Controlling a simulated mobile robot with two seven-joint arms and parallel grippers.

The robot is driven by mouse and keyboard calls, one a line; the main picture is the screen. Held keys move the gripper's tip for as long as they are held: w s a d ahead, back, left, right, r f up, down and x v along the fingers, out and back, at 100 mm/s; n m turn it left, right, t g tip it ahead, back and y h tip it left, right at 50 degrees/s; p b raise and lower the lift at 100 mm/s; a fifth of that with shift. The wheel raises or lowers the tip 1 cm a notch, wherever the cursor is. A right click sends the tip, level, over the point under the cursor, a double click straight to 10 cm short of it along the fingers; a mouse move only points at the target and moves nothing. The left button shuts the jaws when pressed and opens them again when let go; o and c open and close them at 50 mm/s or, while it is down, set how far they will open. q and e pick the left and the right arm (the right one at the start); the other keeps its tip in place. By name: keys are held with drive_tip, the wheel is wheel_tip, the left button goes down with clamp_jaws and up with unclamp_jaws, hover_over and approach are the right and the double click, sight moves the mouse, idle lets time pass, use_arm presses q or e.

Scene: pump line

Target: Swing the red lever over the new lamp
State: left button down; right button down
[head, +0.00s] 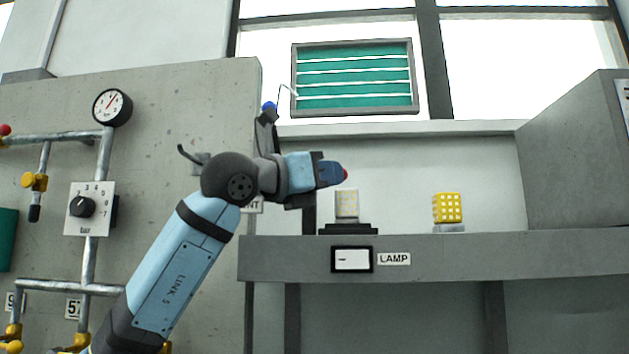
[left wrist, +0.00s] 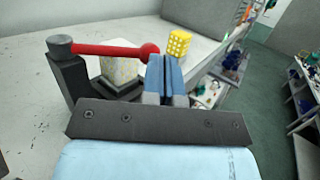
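The red lever (left wrist: 105,49) runs from a dark post (left wrist: 68,80) at the left of the left wrist view to a red ball end. The bar crosses the view at the top of the pale lamp (left wrist: 121,70); I cannot tell if it is over it or beyond it. In the head view the lamp (head: 347,203) stands on a dark base, and a bit of red (head: 345,175) shows above it. My left gripper (head: 332,173) has its blue fingers (left wrist: 166,75) together, close to the ball. Contact is unclear. My right gripper is not in view.
A yellow lattice block (head: 447,208) stands on the shelf (head: 500,257), right of the lamp. A switch (head: 352,260) and a LAMP label (head: 394,259) are on the shelf front. A concrete panel with pipes and a gauge (head: 112,107) is at left. A grey box (head: 580,150) is at right.

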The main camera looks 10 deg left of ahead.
use_arm(q)
drive_tip(key=x, duration=0.1)
drive_tip(key=b+x, duration=0.1)
drive_tip(key=x, duration=0.1)
drive_tip(key=shift+w+d+f, duration=0.2)
drive_tip(key=shift+d+f, duration=0.15)
drive_tip(key=shift+w+d+b, duration=0.2)
drive_tip(key=shift+w+d, duration=0.05)
drive_tip(key=shift+w, duration=0.2)
drive_tip(key=shift+w+d+b, duration=0.2)
drive_tip(key=shift+w+d, duration=0.05)
drive_tip(key=shift+w, duration=0.2)
